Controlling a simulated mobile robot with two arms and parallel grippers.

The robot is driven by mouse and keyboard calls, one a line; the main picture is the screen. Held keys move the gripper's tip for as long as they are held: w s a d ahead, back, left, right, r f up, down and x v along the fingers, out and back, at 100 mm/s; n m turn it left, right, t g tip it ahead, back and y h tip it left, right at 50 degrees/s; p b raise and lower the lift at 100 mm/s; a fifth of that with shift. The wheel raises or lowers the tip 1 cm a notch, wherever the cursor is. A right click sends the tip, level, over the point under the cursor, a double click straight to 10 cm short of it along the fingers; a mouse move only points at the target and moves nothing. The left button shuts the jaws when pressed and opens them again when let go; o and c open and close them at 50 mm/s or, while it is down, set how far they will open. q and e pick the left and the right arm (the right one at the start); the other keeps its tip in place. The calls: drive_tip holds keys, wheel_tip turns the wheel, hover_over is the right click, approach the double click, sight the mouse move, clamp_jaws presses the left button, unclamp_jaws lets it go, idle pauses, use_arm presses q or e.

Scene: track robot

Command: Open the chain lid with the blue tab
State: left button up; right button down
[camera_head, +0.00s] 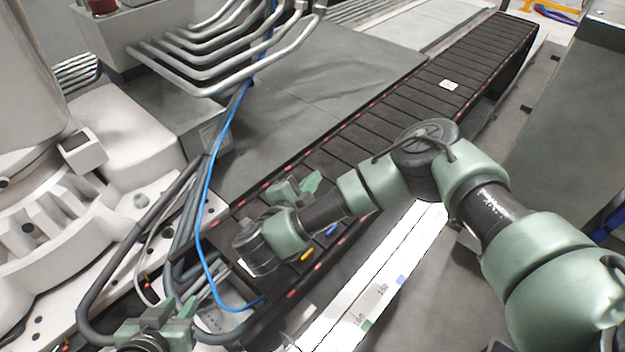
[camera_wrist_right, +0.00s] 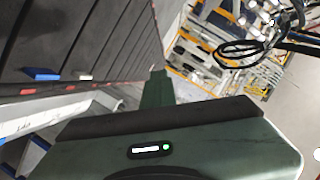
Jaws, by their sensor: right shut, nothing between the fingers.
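The black segmented cable chain (camera_head: 395,117) runs from the lower middle to the upper right of the head view. A blue tab (camera_head: 332,230) sits on its near end, by the right edge, just right of my right wrist. The blue tab also shows at the left of the right wrist view (camera_wrist_right: 42,74). My right gripper (camera_head: 300,186) is over the chain, shut and empty, beyond the blue tab and apart from it. Its green finger (camera_wrist_right: 157,88) points away from the tab in the wrist view. My left gripper (camera_head: 172,312) is at the bottom left, away from the chain lids; its jaw gap is unclear.
A yellow tab (camera_head: 307,254) lies near the blue one. A blue cable (camera_head: 207,190) and grey hoses (camera_head: 130,245) run left of the chain's near end. Bent metal pipes (camera_head: 205,65) hang at the upper left. A white rail (camera_head: 390,265) lies along the right.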

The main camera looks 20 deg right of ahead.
idle(0.5)
drive_tip(key=c, duration=1.3)
unclamp_jaws()
use_arm(q)
drive_tip(key=s+a+f+g+y+p, duration=0.1)
drive_tip(key=s+a+f+g+p, duration=0.2)
drive_tip(key=s+g+p, duration=0.5)
drive_tip(key=shift+s+f+t+b, duration=0.2)
drive_tip(key=shift+f+t+b, duration=0.15)
drive_tip(key=shift+f, duration=0.5)
drive_tip(key=shift+s+f+t+b, duration=0.15)
drive_tip(key=shift+f+t+b, duration=0.2)
drive_tip(key=shift+f, duration=0.55)
drive_tip(key=shift+s+f+t+b, duration=0.2)
drive_tip(key=shift+f+t+b, duration=0.15)
drive_tip(key=shift+f, duration=0.5)
use_arm(e)
drive_tip(key=v, duration=0.8)
drive_tip(key=shift+d, duration=0.1)
